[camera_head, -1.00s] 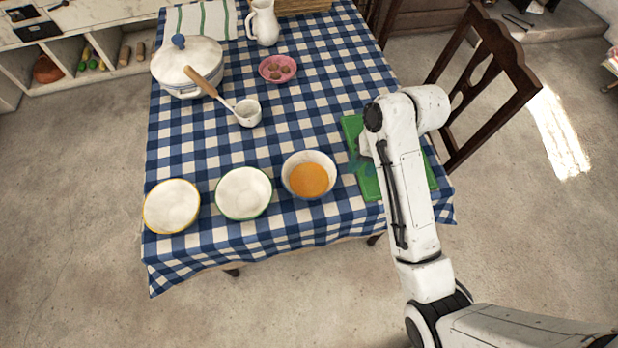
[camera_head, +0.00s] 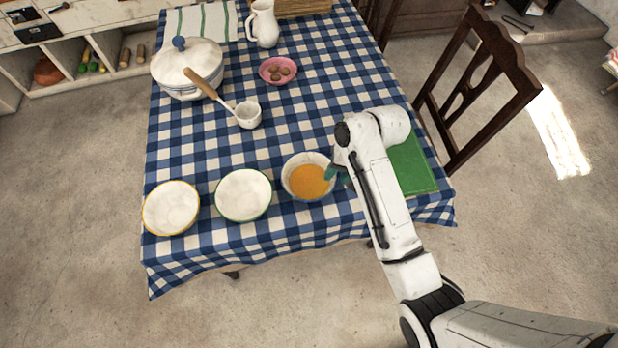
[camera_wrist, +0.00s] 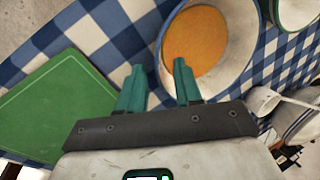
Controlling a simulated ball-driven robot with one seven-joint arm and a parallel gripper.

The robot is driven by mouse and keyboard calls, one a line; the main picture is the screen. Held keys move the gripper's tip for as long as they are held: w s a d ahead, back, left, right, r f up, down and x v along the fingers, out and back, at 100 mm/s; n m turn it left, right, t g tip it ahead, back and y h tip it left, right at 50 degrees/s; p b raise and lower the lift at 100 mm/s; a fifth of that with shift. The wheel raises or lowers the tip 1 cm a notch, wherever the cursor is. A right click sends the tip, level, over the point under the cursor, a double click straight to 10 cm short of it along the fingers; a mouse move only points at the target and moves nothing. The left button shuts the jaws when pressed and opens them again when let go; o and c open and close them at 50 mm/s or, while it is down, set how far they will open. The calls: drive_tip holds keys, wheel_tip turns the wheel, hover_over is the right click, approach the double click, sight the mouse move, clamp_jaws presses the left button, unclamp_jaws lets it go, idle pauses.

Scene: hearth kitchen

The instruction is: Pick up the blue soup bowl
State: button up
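The blue soup bowl (camera_head: 307,177), blue-rimmed and holding orange soup, sits upright on the checked tablecloth near the table's front edge. It fills the upper middle of the wrist view (camera_wrist: 208,40). My gripper (camera_wrist: 159,66) is open and empty, with two teal fingers apart. In the wrist view the right finger overlaps the bowl's inside and the left finger lies outside its rim. I cannot tell their height over the rim. In the head view, a teal part of the gripper (camera_head: 336,174) shows at the bowl's right side; my arm hides the rest.
A green-rimmed bowl (camera_head: 243,194) and a yellow-rimmed bowl (camera_head: 171,207) stand left of the soup bowl. A green board (camera_head: 412,166) lies right of it.

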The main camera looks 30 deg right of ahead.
drive_tip(key=shift+x, duration=0.9)
clamp_jaws()
drive_tip(key=shift+r, duration=0.1)
